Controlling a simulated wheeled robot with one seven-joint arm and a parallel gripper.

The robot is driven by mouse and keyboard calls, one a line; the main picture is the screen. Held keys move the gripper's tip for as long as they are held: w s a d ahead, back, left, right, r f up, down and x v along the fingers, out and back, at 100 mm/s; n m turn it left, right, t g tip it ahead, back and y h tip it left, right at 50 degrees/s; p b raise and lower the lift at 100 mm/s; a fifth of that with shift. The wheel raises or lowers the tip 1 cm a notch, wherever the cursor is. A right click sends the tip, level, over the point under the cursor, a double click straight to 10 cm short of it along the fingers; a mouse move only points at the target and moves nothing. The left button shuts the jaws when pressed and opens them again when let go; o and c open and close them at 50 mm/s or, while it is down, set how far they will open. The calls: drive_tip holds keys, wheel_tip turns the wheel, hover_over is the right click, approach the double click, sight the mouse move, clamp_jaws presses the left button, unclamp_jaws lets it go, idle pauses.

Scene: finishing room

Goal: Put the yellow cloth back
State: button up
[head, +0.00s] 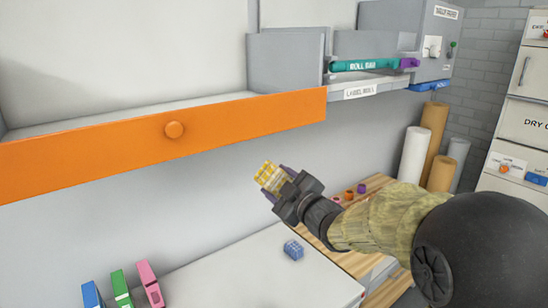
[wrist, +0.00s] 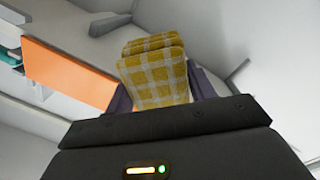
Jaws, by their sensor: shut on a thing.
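The yellow checked cloth (head: 269,175) is folded and held between the fingers of my gripper (head: 282,182), in front of the grey wall. In the wrist view the cloth (wrist: 155,72) stands up between the two dark fingers of my gripper (wrist: 158,95), which are shut on it. In the head view the cloth is below the orange front (head: 200,126) of a wide open-topped drawer or shelf and apart from it. The orange front also shows to the left of the cloth in the wrist view (wrist: 70,77). The inside behind the orange front is mostly hidden.
A white table (head: 255,268) below holds a blue block-like item (head: 293,249). Blue, green and pink upright items stand at lower left. A grey unit with a teal roll bar (head: 365,65) juts out at upper right. Rolls (head: 415,152) stand near a wooden bench.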

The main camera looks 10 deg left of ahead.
drive_tip(key=w+d+f+m+t+h+b, duration=0.1)
drive_tip(key=w+d+f+m+t+h, duration=0.15)
drive_tip(key=f, duration=0.95)
drive_tip(key=w+d+f+m+t+h, duration=0.1)
drive_tip(key=d+f+m+h, duration=0.15)
drive_tip(key=f, duration=0.85)
drive_tip(key=w+d+f+m+t+h+b, duration=0.1)
drive_tip(key=d+f+h, duration=0.25)
drive_tip(key=f, duration=0.85)
drive_tip(key=s+d+f+m+h, duration=0.3)
drive_tip(key=d+f+h, duration=0.1)
drive_tip(key=d+f, duration=0.7)
drive_tip(key=s+d+f+b, duration=0.1)
drive_tip(key=s+d, duration=0.4)
drive_tip(key=d, duration=0.3)
drive_tip(key=shift+s+d+f+t+b, duration=0.2)
drive_tip(key=shift+d+t+b, duration=0.1)
drive_tip(key=shift+d+t, duration=0.1)
drive_tip(key=shift+w+f, duration=0.1)
drive_tip(key=shift+w, duration=0.05)
